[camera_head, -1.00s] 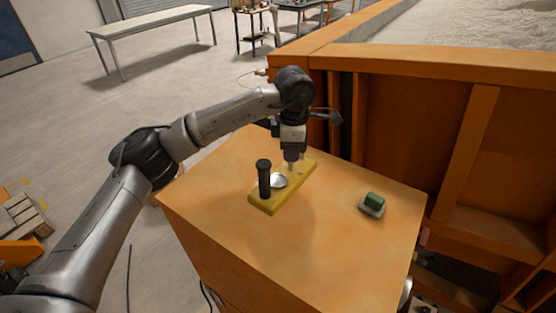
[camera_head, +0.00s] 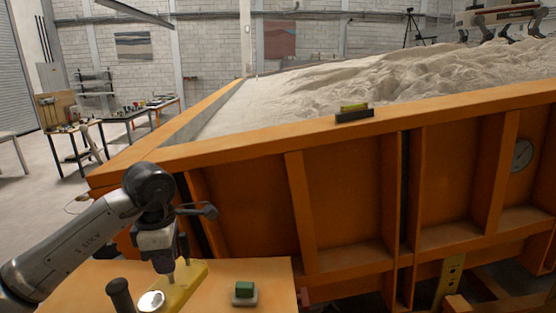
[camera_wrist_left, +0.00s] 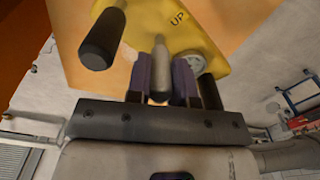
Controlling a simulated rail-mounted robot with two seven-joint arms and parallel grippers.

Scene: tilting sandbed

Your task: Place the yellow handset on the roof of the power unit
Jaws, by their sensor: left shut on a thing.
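The yellow handset (camera_head: 190,284) is a flat yellow slab with a black upright stick, a pale round disc and a grey peg; the left wrist view shows "UP" printed on it (camera_wrist_left: 205,45). My left gripper (camera_head: 171,278) is shut on its grey peg, which sits between the fingers in the left wrist view (camera_wrist_left: 158,75). The handset is over the flat orange roof of the power unit (camera_head: 75,290); whether it touches the roof I cannot tell. The black stick partly hides the near side in the head view. My right gripper is not in view.
A green block on a pale base (camera_head: 244,292) stands on the roof, right of the handset. The orange sandbed wall (camera_head: 250,215) rises close behind. A small black and yellow level-like item (camera_head: 354,113) lies on its rim.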

